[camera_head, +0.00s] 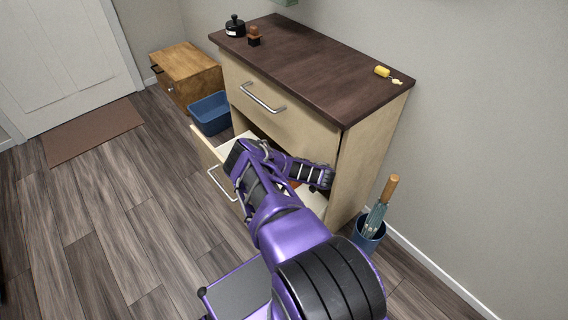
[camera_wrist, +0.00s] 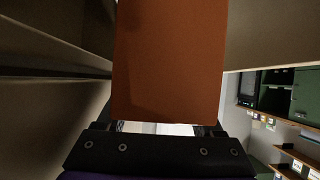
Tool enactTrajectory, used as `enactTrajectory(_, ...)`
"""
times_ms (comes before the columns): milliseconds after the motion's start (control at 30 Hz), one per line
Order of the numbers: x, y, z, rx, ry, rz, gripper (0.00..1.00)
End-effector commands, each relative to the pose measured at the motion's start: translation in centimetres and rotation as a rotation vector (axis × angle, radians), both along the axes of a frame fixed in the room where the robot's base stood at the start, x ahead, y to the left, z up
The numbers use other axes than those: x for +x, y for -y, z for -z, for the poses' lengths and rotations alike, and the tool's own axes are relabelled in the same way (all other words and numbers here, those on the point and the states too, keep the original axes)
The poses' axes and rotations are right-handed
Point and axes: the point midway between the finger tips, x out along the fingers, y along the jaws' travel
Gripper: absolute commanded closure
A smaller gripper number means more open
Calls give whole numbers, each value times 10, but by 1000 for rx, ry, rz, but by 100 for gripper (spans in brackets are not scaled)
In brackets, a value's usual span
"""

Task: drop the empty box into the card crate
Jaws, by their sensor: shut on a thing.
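An orange-brown box (camera_wrist: 168,60) fills the middle of the wrist view. My gripper (camera_wrist: 163,127) is shut on its near end, and the far end runs out of the frame. In the head view my arm reaches into the open lower drawer (camera_head: 208,157) of the cabinet. A small orange patch of the box (camera_head: 294,184) shows below my wrist there; my fingers are hidden. A blue open crate (camera_head: 210,113), which looks like the card crate, stands on the floor left of the cabinet, apart from my gripper.
The cabinet's dark top (camera_head: 310,65) and closed upper drawer (camera_head: 262,98) rise beside my arm. A wooden side cabinet (camera_head: 186,72) stands behind the crate. A blue bin with an umbrella (camera_head: 369,235) stands at the right. The floor at left is clear around a brown mat (camera_head: 92,131).

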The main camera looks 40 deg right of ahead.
Motion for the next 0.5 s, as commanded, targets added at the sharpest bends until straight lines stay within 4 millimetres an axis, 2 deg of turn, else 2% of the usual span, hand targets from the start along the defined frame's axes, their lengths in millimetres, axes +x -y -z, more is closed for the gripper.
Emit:
enactTrajectory(67,0,0,-1,0,0,0,87)
enactTrajectory(100,0,0,-1,0,0,0,30)
enactTrajectory(200,0,0,-1,0,0,0,12)
enactTrajectory(267,0,0,-1,0,0,0,1)
enactTrajectory(500,0,1,-1,-2,-1,1,0)
